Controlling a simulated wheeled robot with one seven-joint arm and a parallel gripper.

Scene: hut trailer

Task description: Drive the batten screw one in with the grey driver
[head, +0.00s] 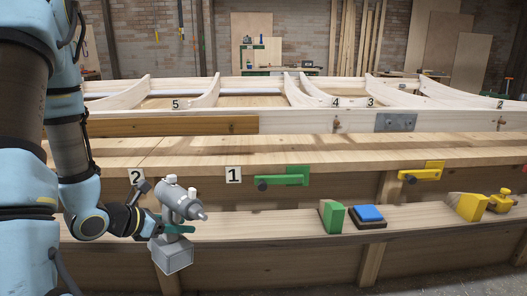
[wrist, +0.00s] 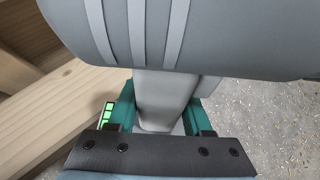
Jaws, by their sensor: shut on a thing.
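The grey driver (head: 182,203) is upright in the head view, in front of the long timber ledge, its nose pointing right. My gripper (head: 177,229) is shut on the driver's handle, above its block-shaped base. In the wrist view my gripper's green fingers (wrist: 160,112) stand on both sides of the light grey handle (wrist: 161,95), and the driver's body (wrist: 190,35) fills the top. A white label marked 1 (head: 233,175) is on the timber front, right of the driver. I cannot make out batten screw one in either view.
A green clamp (head: 284,180) and a yellow clamp (head: 422,174) sit on the timber front. The lower ledge holds a green wedge (head: 332,216), a blue-topped block (head: 370,216) and a yellow wedge (head: 467,206). Pale curved ribs (head: 205,94) stand behind. The ledge just right of the driver is bare.

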